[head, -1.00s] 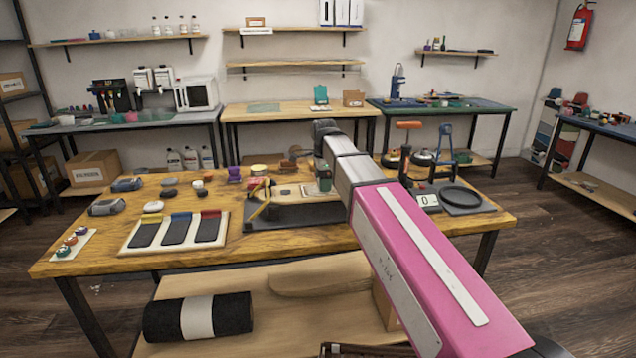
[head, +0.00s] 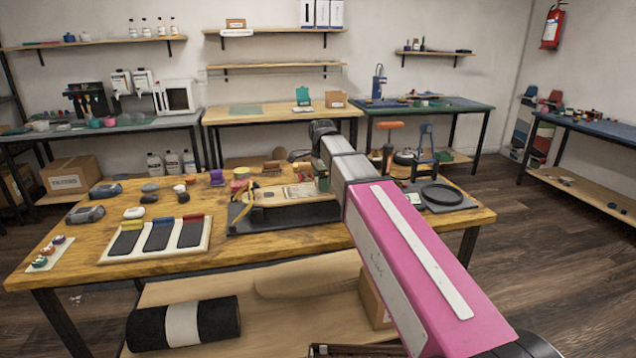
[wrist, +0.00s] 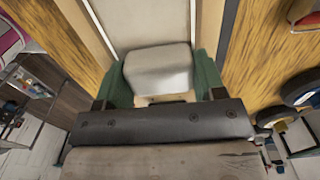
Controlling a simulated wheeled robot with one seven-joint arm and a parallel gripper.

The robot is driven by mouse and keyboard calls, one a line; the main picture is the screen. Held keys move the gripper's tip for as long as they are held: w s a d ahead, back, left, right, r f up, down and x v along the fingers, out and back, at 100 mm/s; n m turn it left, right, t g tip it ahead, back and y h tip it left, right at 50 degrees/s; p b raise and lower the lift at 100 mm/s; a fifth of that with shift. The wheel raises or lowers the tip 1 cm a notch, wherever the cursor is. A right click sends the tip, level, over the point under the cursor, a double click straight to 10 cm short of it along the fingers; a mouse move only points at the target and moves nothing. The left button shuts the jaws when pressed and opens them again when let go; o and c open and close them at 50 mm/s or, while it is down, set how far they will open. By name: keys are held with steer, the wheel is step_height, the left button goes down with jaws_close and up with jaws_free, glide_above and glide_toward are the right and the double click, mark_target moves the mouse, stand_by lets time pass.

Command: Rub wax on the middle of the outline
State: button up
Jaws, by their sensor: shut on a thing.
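My gripper (head: 321,181) is over the right part of a pale board (head: 285,194) that lies on a dark base on the wooden bench. In the wrist view, my gripper (wrist: 160,82) is shut on a whitish block (wrist: 158,68), likely the wax, held between green finger pads. A pale panel (wrist: 140,18) with light edges lies beyond the block. I cannot tell whether the block touches it. The outline cannot be made out, and my arm hides part of the bench behind it.
A white tray (head: 109,255) with three dark pads stands left of the board. A black ring on a scale (head: 440,197) and an orange-handled tool (head: 390,127) stand to the right. Small items crowd the bench's back left. The front bench strip is mostly clear.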

mark_target(290, 193)
steer(key=shift+w+d+f, duration=0.1)
steer(key=shift+w+d, duration=0.15)
steer(key=shift+d, duration=0.6)
steer(key=shift+w+d+f, duration=0.1)
steer(key=shift+w+d, duration=0.1)
steer(key=shift+d, duration=0.6)
steer(key=shift+s+d+r, duration=0.15)
steer(key=shift+s+d, duration=0.05)
steer(key=shift+s, duration=0.35)
steer(key=shift+s+a+r, duration=0.1)
steer(key=shift+s+a, duration=0.15)
steer(key=shift+a, duration=0.65)
steer(key=shift+s+a, duration=0.2)
steer(key=shift+a, duration=0.7)
steer(key=shift+s+a+f, duration=0.1)
steer(key=shift+s+a, duration=0.35)
steer(key=shift+a, duration=1.2)
steer(key=shift+s+a+f, duration=0.1)
steer(key=shift+s+a, duration=0.4)
steer(key=shift+a, duration=1.2)
steer(key=shift+s+a, duration=0.45)
steer(key=shift+a, duration=1.2)
steer(key=shift+s+a, duration=0.1)
steer(key=shift+a, duration=0.15)
steer(key=shift+c, duration=0.4)
steer(key=shift+d, duration=0.1)
